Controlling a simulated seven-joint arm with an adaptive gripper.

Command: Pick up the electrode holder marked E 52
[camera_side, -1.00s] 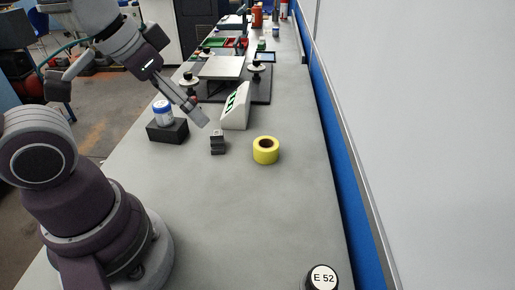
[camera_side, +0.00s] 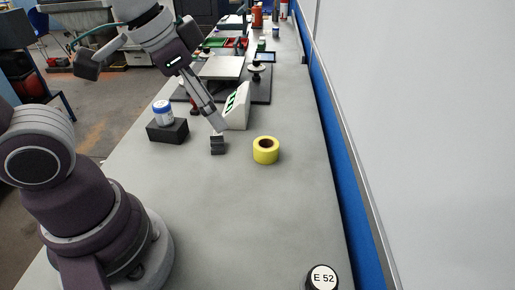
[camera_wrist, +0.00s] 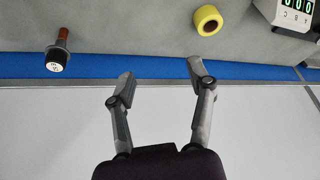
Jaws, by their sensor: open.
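The electrode holder marked E 52 (camera_side: 322,278) stands at the bottom edge of the side view, near the bench's right edge; its black cap has a white label. The wrist view shows it at the upper left (camera_wrist: 57,57), black with a reddish-brown shaft. My gripper (camera_side: 219,128) is in the air near the white display unit in the side view, far from the holder. In the wrist view my gripper (camera_wrist: 160,72) has its two fingers apart with nothing between them.
A yellow tape roll (camera_side: 266,150) lies on the bench (camera_side: 225,220) between my gripper and the holder. A dark notched block (camera_side: 217,145), a black block (camera_side: 167,131) with a blue-capped jar (camera_side: 162,112), and a white display unit (camera_side: 236,108) stand nearby. A blue-edged wall borders the right side.

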